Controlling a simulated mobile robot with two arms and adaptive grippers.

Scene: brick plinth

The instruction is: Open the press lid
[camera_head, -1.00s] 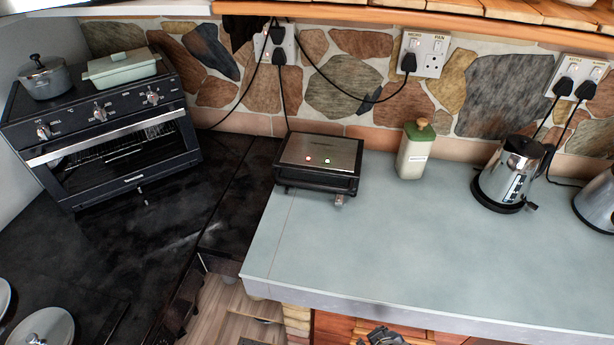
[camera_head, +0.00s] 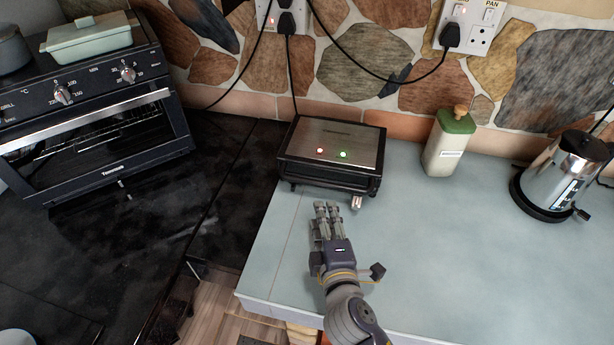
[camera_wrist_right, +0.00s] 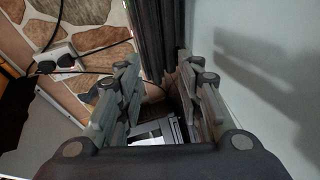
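The press (camera_head: 334,155) stands on the pale counter, with a brushed metal lid (camera_head: 350,143) and a dark body. The lid is down. One red and one green light glow on it, and a small silver part (camera_head: 357,202) sticks out at its front right. My right gripper (camera_head: 326,208) is over the counter just in front of the press, fingers pointing at it and apart from it. In the right wrist view its fingers (camera_wrist_right: 160,100) are spread with nothing held; part of what looks like the press (camera_wrist_right: 155,130) shows beyond them. My left gripper is not in view.
A cream jar with a green lid (camera_head: 449,145) stands right of the press, and a metal kettle (camera_head: 560,175) farther right. An oven (camera_head: 90,100) is at the left. Cables (camera_head: 375,95) hang behind the press. The counter at right front is clear.

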